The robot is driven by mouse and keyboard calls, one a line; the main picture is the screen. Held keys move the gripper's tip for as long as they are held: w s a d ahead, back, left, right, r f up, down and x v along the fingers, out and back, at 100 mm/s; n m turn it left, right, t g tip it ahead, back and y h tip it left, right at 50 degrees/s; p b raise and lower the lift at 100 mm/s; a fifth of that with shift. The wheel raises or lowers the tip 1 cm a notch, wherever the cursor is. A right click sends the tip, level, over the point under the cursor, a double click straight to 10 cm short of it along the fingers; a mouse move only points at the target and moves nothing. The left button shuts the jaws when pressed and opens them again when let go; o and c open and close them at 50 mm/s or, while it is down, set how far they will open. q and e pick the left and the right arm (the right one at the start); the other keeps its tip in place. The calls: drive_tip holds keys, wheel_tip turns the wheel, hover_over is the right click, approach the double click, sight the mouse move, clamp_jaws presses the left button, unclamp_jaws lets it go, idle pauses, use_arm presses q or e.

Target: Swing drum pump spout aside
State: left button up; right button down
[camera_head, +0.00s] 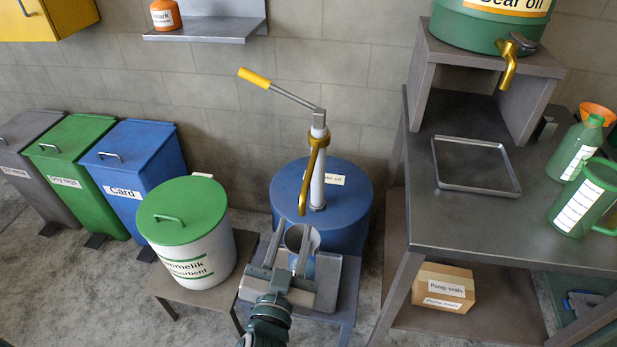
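The blue drum (352,195) stands against the back wall with a pale upright pump column (318,180) on its lid. The pump's lever has a yellow grip (254,78) and points up to the left. The brass spout (308,180) leaves a collar on the column and hangs down toward the front. My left gripper (289,245) is in front of the drum, below the spout tip, with its fingers apart. A grey metal can (302,239) shows just behind the fingers, partly covered by the right one. I see no contact with the spout. My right gripper is out of view.
A low stand with a grey tray (327,282) lies under my gripper. A white bin with a green lid (183,210) stands close on the left. A metal workbench (450,225) with a shallow tray (474,166) is on the right. Open space lies above the drum, around the column.

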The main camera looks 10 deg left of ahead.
sight(308, 177)
use_arm(q)
drive_tip(key=shift+w, duration=0.15)
